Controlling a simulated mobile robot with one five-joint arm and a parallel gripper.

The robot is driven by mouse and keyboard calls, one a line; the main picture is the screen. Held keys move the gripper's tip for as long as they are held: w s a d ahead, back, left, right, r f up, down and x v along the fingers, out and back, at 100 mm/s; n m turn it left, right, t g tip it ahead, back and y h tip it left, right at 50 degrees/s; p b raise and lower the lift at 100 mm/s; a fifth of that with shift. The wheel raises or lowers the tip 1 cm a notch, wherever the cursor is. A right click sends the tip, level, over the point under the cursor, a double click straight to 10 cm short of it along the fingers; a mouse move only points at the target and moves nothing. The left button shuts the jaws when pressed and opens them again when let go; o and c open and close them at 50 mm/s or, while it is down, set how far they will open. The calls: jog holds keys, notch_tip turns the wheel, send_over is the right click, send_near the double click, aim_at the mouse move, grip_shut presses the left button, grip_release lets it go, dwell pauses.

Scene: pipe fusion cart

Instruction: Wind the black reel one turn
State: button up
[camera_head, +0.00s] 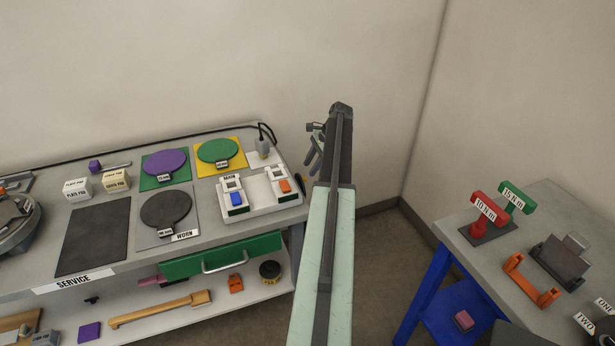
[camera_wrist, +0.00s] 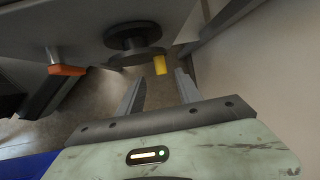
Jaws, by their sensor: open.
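The black reel (camera_wrist: 133,38) shows in the wrist view as a dark round disc on a grey surface, at the top middle. A yellow knob (camera_wrist: 160,65) sticks out from its rim. My gripper (camera_wrist: 160,76) is open and empty. Its two fingers point toward the reel, with the knob between them in the picture, just past the tips. I cannot tell whether a finger touches the knob. In the head view my gripper (camera_head: 314,148) is by the right end of the service cart, partly behind my arm. I cannot make out the reel there.
The service cart (camera_head: 100,260) carries pads, discs and a white tray (camera_head: 262,201) near its right end. A green drawer (camera_head: 222,257) is below. A second bench (camera_head: 470,250) with blue legs stands at right. An orange-tipped part (camera_wrist: 66,70) is left of the reel.

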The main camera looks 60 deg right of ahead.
aim_at(305, 178)
jog(key=b+x, duration=0.4)
jog(key=x, duration=0.1)
jog(key=shift+w+a+f, duration=0.1)
jog(key=shift+w+f, duration=0.05)
jog(key=shift+f, duration=0.2)
jog(key=shift+r, duration=0.15)
